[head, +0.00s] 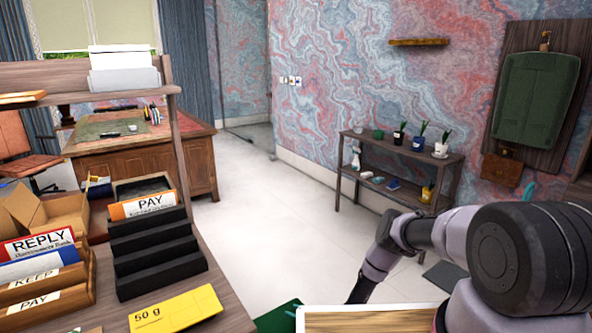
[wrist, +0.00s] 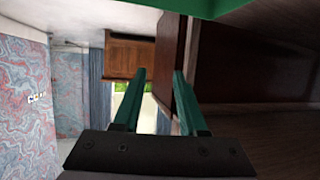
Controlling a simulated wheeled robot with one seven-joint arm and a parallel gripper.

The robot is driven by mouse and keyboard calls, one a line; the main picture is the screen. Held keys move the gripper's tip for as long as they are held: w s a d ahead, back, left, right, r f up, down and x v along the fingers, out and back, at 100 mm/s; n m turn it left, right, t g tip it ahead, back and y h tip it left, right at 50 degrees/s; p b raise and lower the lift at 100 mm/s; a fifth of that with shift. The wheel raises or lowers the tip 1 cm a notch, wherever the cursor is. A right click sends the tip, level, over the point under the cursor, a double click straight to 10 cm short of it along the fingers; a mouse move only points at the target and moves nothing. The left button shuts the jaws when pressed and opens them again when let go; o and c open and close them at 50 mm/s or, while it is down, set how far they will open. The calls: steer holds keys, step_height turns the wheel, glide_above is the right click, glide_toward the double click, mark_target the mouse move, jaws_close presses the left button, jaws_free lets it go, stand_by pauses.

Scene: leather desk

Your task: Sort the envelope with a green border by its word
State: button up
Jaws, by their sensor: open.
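I cannot make out an envelope with a green border in either view. The wooden sorter (head: 45,300) at the lower left of the head view has slots labelled KEEP and PAY. A red-edged envelope reading REPLY (head: 38,246) and a blue-edged one (head: 40,263) stand at it. An orange-edged envelope reading PAY (head: 145,204) stands in the black stepped rack (head: 160,250). My gripper (wrist: 159,74) shows in the wrist view, its two green fingers apart with nothing between them. It does not show clearly in the head view, where my arm reaches down past the lower edge.
A yellow block marked 50 g (head: 177,312) lies on the desk in front of the rack. A cardboard box (head: 50,215) stands behind the sorter. A dark green patch (head: 278,318) shows at the bottom edge. A shelf with plants (head: 400,160) stands against the wall; open floor lies between.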

steer(key=v, duration=0.8)
steer(key=shift+s+r, duration=0.15)
steer(key=shift+r, duration=0.05)
steer(key=shift+d, duration=0.15)
